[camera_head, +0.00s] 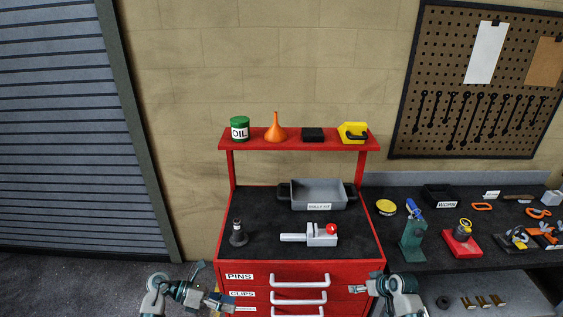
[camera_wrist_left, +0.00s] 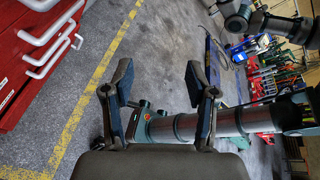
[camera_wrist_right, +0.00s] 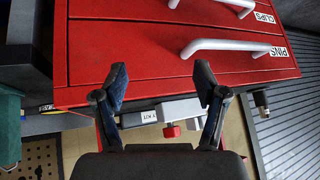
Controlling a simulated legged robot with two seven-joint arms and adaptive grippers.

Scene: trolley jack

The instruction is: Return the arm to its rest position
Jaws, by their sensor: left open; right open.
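My left gripper (camera_head: 212,284) is at the lower left in the head view, left of the red tool chest's drawers. My right gripper (camera_head: 362,288) is at the lower right in the head view, in front of the right edge of the chest. In the right wrist view its fingers (camera_wrist_right: 163,88) are apart and empty, with the red chest (camera_wrist_right: 180,60) beyond them. Both grippers hold nothing.
On the chest top are a grey tray (camera_head: 322,193), a grey metal part with a red knob (camera_head: 312,235) and a dark upright part (camera_head: 238,234). A shelf (camera_head: 290,146) holds an oil can and funnel. A cluttered workbench (camera_head: 460,210) stands at right. Floor at left is clear.

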